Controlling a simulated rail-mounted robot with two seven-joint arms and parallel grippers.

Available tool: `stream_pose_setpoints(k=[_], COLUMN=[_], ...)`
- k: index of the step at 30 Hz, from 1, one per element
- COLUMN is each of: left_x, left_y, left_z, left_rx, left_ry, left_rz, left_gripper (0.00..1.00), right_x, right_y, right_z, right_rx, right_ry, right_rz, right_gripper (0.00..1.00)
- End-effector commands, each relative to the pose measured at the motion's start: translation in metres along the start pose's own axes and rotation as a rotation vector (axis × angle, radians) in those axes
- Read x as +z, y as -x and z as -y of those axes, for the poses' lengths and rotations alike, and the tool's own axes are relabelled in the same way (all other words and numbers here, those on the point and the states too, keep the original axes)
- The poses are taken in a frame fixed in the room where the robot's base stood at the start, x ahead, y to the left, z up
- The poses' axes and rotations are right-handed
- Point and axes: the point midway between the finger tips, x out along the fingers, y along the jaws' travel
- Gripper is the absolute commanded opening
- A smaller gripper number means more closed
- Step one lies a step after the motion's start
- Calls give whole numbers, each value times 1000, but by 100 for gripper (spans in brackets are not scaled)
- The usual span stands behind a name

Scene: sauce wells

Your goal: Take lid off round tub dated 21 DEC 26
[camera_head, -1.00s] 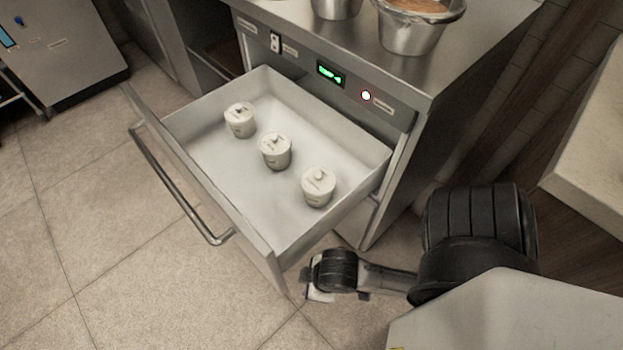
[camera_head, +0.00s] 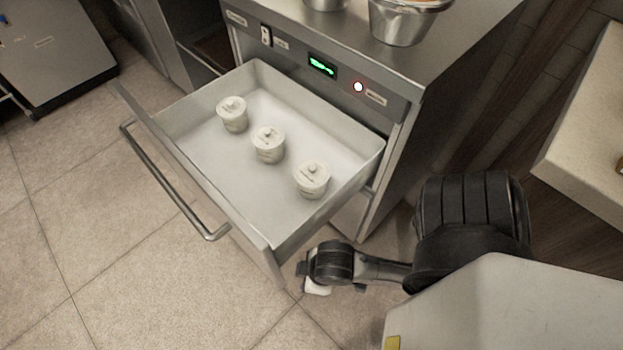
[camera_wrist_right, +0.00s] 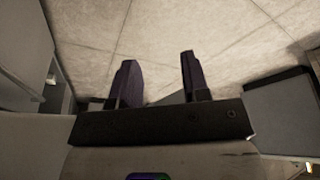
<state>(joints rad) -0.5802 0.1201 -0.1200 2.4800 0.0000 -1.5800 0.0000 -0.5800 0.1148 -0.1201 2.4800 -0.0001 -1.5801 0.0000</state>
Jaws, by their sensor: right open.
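Three white round tubs with knobbed lids stand upright in the open drawer: a far-left tub (camera_head: 232,114), a middle tub (camera_head: 268,145) and a near-right tub (camera_head: 312,180). All have lids on. Small dark print shows on them, but I cannot read any date. My right gripper (camera_head: 316,288) is outside the drawer, past its near-right corner and apart from the tubs. In the right wrist view its two fingers (camera_wrist_right: 158,82) are spread, with only floor tiles between them. My left gripper is not in view.
The drawer (camera_head: 345,137) is pulled out of a steel cabinet, its bar handle (camera_head: 170,190) facing left. A metal pan (camera_head: 400,22) stands on the cabinet top. A pale counter (camera_head: 590,130) is at the right.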

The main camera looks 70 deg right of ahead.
Motion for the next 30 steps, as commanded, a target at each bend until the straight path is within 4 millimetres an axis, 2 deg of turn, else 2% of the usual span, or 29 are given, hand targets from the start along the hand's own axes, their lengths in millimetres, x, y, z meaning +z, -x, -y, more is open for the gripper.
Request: stream_pose_setpoints(k=[3, 18, 26, 30], left_x=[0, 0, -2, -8], left_y=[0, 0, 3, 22], left_z=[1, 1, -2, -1], left_rx=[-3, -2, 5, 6], left_ry=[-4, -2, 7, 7], left_rz=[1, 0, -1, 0], left_gripper=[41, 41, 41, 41], right_x=[0, 1, -2, -8], right_y=[0, 0, 3, 23], right_z=[-1, -3, 0, -2], right_rx=[2, 7, 1, 2], right_ry=[2, 9, 0, 2], right_rz=[0, 2, -2, -1], right_gripper=[44, 92, 92, 92])
